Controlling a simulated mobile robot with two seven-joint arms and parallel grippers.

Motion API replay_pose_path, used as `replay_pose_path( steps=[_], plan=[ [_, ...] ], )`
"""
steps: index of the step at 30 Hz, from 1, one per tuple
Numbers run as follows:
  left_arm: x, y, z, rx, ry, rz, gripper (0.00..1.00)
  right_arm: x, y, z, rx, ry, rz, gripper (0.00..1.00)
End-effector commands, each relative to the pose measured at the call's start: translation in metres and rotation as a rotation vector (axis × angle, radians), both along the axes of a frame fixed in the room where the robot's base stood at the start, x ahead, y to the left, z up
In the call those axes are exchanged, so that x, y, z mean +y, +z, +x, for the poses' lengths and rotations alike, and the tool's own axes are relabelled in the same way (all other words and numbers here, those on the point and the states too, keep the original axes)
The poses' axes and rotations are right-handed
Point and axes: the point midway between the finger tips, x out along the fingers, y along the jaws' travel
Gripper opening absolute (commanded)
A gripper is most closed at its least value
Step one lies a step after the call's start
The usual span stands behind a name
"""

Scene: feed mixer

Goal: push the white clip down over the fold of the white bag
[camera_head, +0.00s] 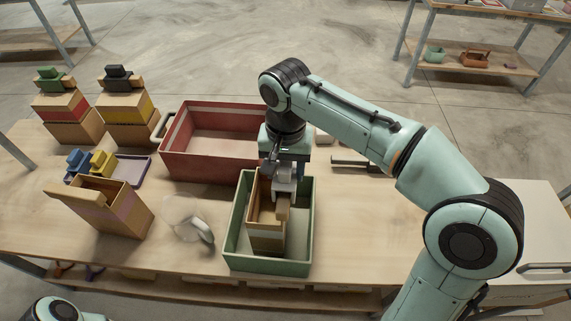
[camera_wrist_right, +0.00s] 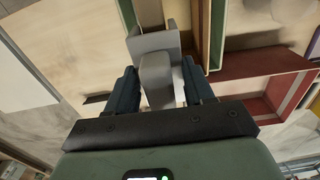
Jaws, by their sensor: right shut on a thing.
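The white clip (camera_head: 285,180) is in my right gripper (camera_head: 284,168), whose fingers are shut on it from both sides. The clip also shows pale grey between the dark fingers in the right wrist view (camera_wrist_right: 155,80). The bag with the white band (camera_head: 266,240) stands upright inside the green crate (camera_head: 231,240). The clip is at the top right part of this bag; whether it touches the fold cannot be told, as the gripper and clip hide much of the bag's top. My left gripper is out of view.
A red crate (camera_head: 180,165) stands behind the green one. An open bag with a pinkish band (camera_head: 122,213) and a clear scoop (camera_head: 195,228) are at left. Two clipped bags stand at back left.

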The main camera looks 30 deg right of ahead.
Motion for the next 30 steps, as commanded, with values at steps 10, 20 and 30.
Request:
replay_pose_path(
  steps=[10,20,30],
  plan=[
    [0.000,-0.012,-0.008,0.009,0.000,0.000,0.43,0.000,-0.018,0.000,0.000,0.000,0.000,0.23],
    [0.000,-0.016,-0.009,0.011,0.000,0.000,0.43,0.000,-0.023,0.000,0.000,0.000,0.000,0.23],
    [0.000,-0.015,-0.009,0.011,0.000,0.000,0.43,0.000,-0.023,0.000,0.000,0.000,0.000,0.23]
  ],
)
